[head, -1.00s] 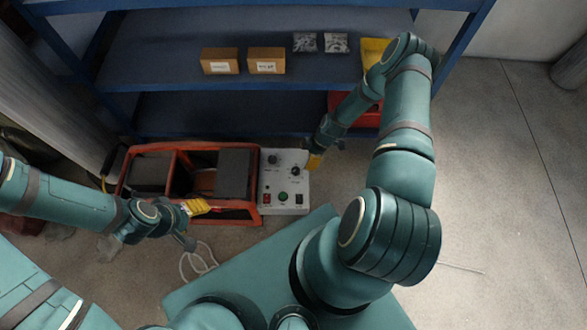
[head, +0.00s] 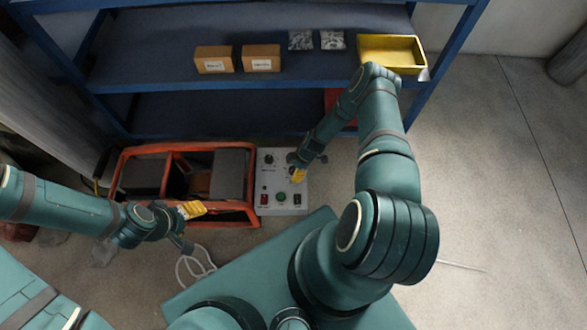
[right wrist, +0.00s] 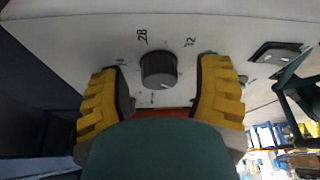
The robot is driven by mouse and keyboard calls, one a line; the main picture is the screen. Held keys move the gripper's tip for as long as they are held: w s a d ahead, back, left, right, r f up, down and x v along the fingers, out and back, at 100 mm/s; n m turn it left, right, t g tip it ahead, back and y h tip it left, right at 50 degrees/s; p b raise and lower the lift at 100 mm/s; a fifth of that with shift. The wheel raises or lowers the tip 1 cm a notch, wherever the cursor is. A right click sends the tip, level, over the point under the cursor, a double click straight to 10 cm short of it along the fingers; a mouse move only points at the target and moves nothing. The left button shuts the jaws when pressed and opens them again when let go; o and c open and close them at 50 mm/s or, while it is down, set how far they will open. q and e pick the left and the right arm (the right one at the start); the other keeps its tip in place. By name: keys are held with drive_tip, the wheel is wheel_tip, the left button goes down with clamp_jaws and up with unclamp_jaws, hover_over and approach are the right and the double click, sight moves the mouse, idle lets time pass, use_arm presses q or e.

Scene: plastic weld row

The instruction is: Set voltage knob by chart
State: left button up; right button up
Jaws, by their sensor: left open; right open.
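The white control panel (head: 270,207) sits at the right end of the red-framed machine. It carries a black knob (head: 269,159) at upper left, and a red switch, a green button and a black switch along its lower edge. My right gripper (head: 297,175) is over the panel's right side and hides the second knob in the head view. In the right wrist view a black knob (right wrist: 158,70) with numbers around it, 28 and 32 among them, stands between the open yellow fingertips, apart from both. My left gripper (head: 195,210) is open and empty at the machine's front edge. No chart is readable.
The red-framed machine (head: 253,160) has an open middle. Behind it a blue shelf (head: 170,72) holds two cardboard boxes (head: 237,58), two small bags (head: 316,39) and a yellow bin (head: 392,52). A pale cable lies on the floor in front. The floor at right is clear.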

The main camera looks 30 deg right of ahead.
clamp_jaws()
drive_tip(key=shift+m, duration=0.3)
